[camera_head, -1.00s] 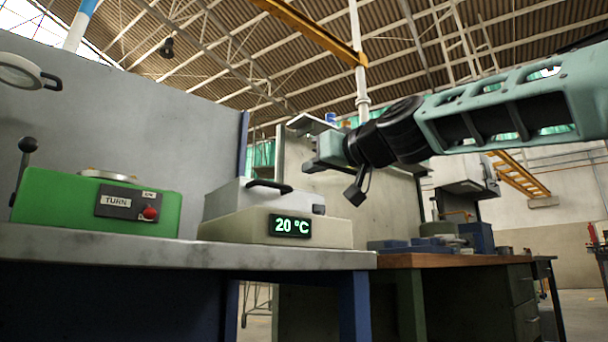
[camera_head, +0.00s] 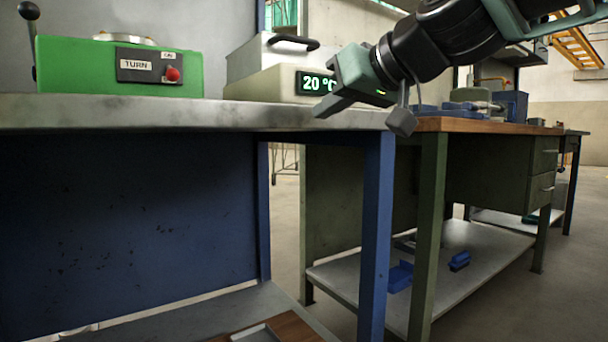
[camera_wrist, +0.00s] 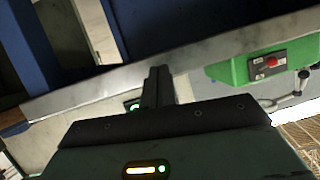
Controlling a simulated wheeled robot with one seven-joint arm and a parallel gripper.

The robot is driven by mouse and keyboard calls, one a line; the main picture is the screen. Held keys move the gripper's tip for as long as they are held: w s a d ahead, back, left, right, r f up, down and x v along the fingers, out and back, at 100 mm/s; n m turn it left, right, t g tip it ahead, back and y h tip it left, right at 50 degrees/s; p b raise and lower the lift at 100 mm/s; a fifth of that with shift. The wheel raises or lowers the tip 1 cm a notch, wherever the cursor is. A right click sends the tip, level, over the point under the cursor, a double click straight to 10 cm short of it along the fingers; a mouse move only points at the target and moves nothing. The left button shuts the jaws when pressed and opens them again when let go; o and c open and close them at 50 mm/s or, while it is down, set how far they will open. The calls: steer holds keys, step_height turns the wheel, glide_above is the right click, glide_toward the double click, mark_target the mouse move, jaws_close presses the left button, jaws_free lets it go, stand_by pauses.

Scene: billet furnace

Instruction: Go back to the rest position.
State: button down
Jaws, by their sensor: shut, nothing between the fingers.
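My gripper (camera_head: 318,110) is in the upper middle of the head view, on my arm that reaches in from the top right. It hangs in front of the grey bench top's right end and covers part of the furnace's display. Its fingers are together with nothing held. In the wrist view my gripper (camera_wrist: 158,72) shows as dark closed fingers pointing up the picture, across the bench edge. The pale furnace (camera_head: 272,80) stands on the bench with its lid down, and its display reads about 20 °C.
A green box (camera_head: 75,65) labelled TURN, with a red button, stands left on the grey bench (camera_head: 180,117); it also shows in the wrist view (camera_wrist: 240,72). A wooden-topped bench (camera_head: 480,127) with tools stands right. Blue parts (camera_head: 400,276) lie on its lower shelf. Open floor lies at the right.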

steer(key=s+a+f+g+h+p, duration=0.1)
steer(key=s+f+g+h+p, duration=0.1)
steer(key=s+f+g+p, duration=0.45)
steer(key=s+d+f+g+h+p, duration=0.1)
steer(key=s+d+f+h+p, duration=0.1)
steer(key=s+d+f, duration=0.4)
steer(key=s+d+f+g+h+p, duration=0.25)
steer(key=s+f, duration=0.25)
steer(key=s, duration=0.3)
steer(key=s+d+f+h+p, duration=0.2)
steer(key=s+d+f+p, duration=0.1)
steer(key=s+f, duration=0.3)
step_height(320, 180, up, 38)
steer(key=p, duration=3.6)
steer(key=shift+s+a+r+n+p, duration=0.15)
steer(key=shift+s+n+p, duration=0.15)
steer(key=shift+p, duration=0.05)
